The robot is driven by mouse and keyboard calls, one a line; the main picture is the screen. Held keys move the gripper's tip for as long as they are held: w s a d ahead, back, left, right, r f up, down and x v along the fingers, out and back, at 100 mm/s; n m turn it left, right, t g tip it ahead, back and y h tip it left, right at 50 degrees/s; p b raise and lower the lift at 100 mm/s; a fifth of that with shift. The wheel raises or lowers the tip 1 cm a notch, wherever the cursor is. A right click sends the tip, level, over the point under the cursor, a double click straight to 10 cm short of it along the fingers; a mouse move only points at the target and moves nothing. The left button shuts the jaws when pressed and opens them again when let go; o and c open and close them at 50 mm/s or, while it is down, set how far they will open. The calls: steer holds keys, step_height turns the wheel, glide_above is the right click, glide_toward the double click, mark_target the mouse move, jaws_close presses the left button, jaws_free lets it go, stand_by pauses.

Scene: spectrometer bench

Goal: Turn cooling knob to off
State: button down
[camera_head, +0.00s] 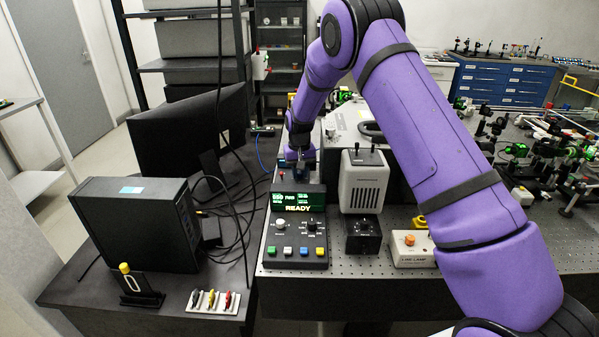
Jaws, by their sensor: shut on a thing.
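My purple arm reaches to the back left, and my gripper (298,160) points down at a small dark-blue unit (306,171) behind the control panel. The gripper is shut on what looks like the cooling knob on that unit. The fingers hide the knob, and it is too small to read its setting. In front stands the black control panel (296,248) with a green display (297,198) reading READY. It has a light knob (281,223), a dark knob (312,226) and several coloured buttons, all apart from the gripper.
A grey vented lamp housing (363,184) stands right of the panel, close to my arm. A white box with an orange button (411,242) is nearer the front edge. A monitor (188,130) and a black computer (138,222) stand left. Optics crowd the right bench.

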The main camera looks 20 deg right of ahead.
mark_target(299, 173)
stand_by(0.5)
steer(key=c, duration=1)
jaws_free()
step_height(299, 173, up, 11)
steer(key=shift+f, duration=0.1)
